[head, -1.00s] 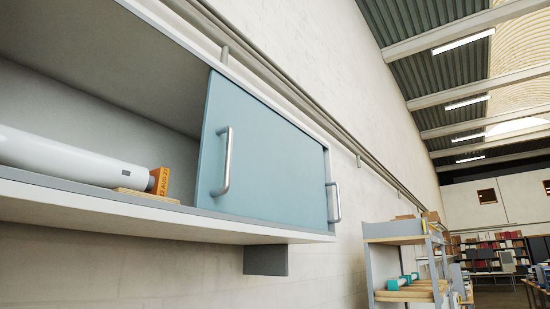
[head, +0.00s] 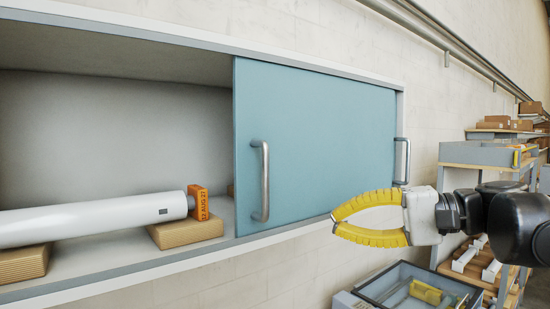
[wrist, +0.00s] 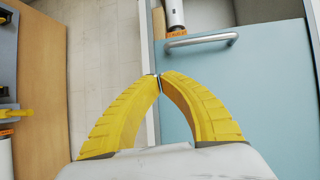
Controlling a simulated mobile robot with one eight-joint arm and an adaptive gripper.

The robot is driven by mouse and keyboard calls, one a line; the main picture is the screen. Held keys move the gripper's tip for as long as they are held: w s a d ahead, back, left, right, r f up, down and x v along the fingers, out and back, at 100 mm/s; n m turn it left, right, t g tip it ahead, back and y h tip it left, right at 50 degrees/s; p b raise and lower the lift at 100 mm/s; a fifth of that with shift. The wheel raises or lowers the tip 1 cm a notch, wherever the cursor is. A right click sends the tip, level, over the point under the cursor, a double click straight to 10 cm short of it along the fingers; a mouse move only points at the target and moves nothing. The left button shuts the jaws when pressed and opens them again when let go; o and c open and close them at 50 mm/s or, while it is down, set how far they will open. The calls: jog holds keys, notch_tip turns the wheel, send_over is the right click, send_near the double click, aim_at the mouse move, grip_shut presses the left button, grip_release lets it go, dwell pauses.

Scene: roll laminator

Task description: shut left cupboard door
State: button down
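The blue sliding door (head: 315,140) covers the right half of the wall cupboard (head: 130,45), and the left half stands open. Its upright metal bar handle (head: 263,180) is near its left edge; in the wrist view a handle (wrist: 200,39) lies across the door's blue face (wrist: 245,90). A second handle (head: 403,160) shows at the cupboard's right end; the panel it belongs to is mostly hidden. My gripper (head: 335,221) has yellow fingers pointing left, in front of the door's lower right. In the wrist view its tips (wrist: 158,78) nearly meet, with nothing between them, apart from the handle.
A white roll (head: 90,220) with an orange date tag (head: 198,203) lies on brown supports (head: 185,231) in the open half. A grey bin (head: 375,285) with yellow items stands below my gripper. A shelf rack (head: 475,155) stands at the right.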

jog(key=w+d+r+y+p, duration=0.2)
jog(key=d+r, duration=0.1)
jog(key=r, duration=0.6)
jog(key=p, duration=0.3)
send_near(252, 166)
jog(key=w, duration=0.3)
jog(key=a, duration=0.1)
jog(key=s+a, duration=0.1)
jog(key=a+p, duration=0.1)
jog(key=shift+s+a+f, duration=0.1)
jog(key=shift+s+a, duration=0.15)
jog(key=shift+a, duration=0.15)
jog(key=shift+w, duration=0.1)
